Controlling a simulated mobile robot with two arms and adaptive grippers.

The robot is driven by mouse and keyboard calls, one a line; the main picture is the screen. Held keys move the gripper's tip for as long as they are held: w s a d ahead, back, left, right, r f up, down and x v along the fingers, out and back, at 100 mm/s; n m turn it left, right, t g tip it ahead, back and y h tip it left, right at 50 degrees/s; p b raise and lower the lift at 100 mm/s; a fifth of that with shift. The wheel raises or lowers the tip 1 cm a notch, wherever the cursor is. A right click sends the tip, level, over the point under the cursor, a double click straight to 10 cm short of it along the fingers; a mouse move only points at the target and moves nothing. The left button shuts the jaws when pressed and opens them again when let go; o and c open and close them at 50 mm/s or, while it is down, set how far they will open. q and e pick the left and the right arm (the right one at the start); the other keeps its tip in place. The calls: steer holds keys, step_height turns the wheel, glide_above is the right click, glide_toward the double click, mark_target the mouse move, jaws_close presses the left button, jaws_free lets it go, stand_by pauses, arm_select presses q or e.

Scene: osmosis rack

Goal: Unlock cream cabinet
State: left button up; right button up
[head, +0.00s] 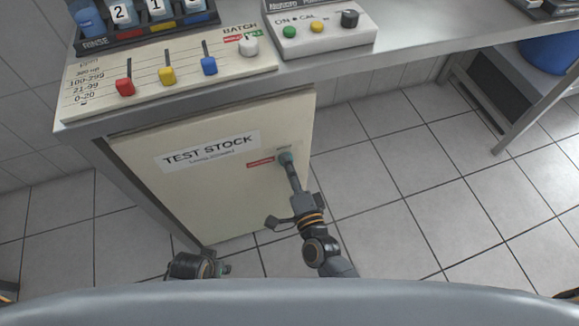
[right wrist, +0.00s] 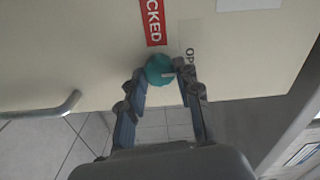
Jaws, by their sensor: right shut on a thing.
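The cream cabinet (head: 215,205) under the counter has its door shut, with a "TEST STOCK" label (head: 210,150). A teal round knob (head: 286,157) is on the door near its right edge; it also shows in the right wrist view (right wrist: 159,70). There, a red "LOCKED" label (right wrist: 153,22) lies above the knob and a pale label starting "OP" (right wrist: 191,47) lies to its upper right. A pale mark on the knob points right. My right gripper (right wrist: 165,78) is shut on the knob, a finger on each side. My left gripper (head: 222,268) is low at the left; its fingers are unclear.
A metal bar handle (right wrist: 60,106) is on the door, left of the knob in the right wrist view. The counter (head: 420,45) above holds a slider panel (head: 165,80) and a button box (head: 325,35). Tiled floor (head: 430,170) right of the cabinet is clear.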

steer(key=o, duration=1.1)
arm_select(q)
steer(key=shift+w+r, duration=0.15)
steer(key=shift+w, duration=0.3)
arm_select(e)
steer(key=shift+o, duration=0.2)
arm_select(q)
steer(key=shift+s, duration=0.2)
arm_select(e)
steer(key=v, duration=1.2)
